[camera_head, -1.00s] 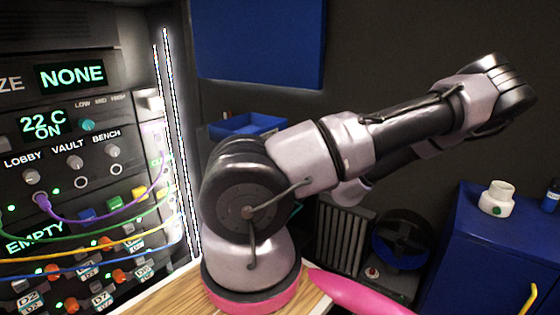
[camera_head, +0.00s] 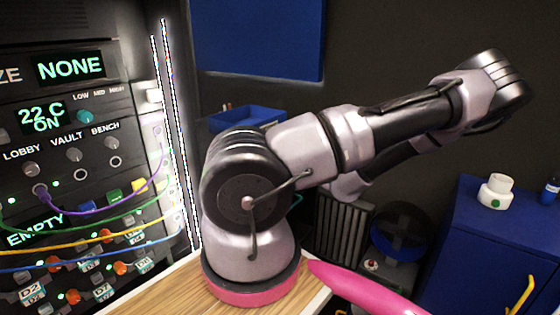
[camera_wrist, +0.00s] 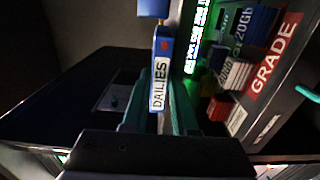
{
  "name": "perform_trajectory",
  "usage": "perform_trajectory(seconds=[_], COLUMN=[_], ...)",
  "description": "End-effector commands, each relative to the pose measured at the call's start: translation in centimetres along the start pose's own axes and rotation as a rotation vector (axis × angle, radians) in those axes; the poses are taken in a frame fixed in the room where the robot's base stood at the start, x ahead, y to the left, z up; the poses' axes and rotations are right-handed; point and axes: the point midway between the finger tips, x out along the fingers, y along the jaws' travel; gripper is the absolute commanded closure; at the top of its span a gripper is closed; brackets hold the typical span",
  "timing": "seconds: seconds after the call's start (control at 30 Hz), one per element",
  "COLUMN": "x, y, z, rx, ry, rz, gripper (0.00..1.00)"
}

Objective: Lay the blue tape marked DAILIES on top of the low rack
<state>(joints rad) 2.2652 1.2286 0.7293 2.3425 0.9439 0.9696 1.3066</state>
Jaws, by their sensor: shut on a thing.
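The blue tape marked DAILIES (camera_wrist: 161,72) shows in the wrist view, with a white label along its edge. My gripper (camera_wrist: 157,112) has its teal fingers on either side of the tape's near end and is shut on it. The far part of the tape sticks out beyond the fingers. In the head view my arm stretches to the right, and neither the gripper nor the tape can be seen there. I cannot make out the low rack for certain in either view.
A rack panel (camera_head: 70,140) with knobs, displays and patch cables stands at the left. A blue cabinet (camera_head: 470,250) bears a white jar (camera_head: 497,191) at the right. A fan (camera_head: 400,232) stands behind my arm. In the wrist view, a panel marked GRADE (camera_wrist: 272,62) lies right of the tape.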

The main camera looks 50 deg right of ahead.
Motion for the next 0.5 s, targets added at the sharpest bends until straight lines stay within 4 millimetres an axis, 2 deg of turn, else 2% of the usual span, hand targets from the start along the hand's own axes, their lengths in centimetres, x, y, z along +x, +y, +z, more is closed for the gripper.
perform_trajectory(seconds=[0.1, 0.13, 0.2, 0.23, 0.5], x=[0.04, 0.04, 0.03, 0.03, -0.01], y=[-0.21, -0.23, -0.21, -0.21, -0.25], z=[0.0, 0.01, 0.01, 0.01, 0.01], rx=[0.001, 0.0, 0.0, 0.0, 0.0], ry=[0.001, 0.001, 0.0, 0.0, 0.0], rz=[0.001, 0.001, 0.001, 0.001, 0.0], gripper=[1.0, 0.7, 0.43, 0.39, 0.39])
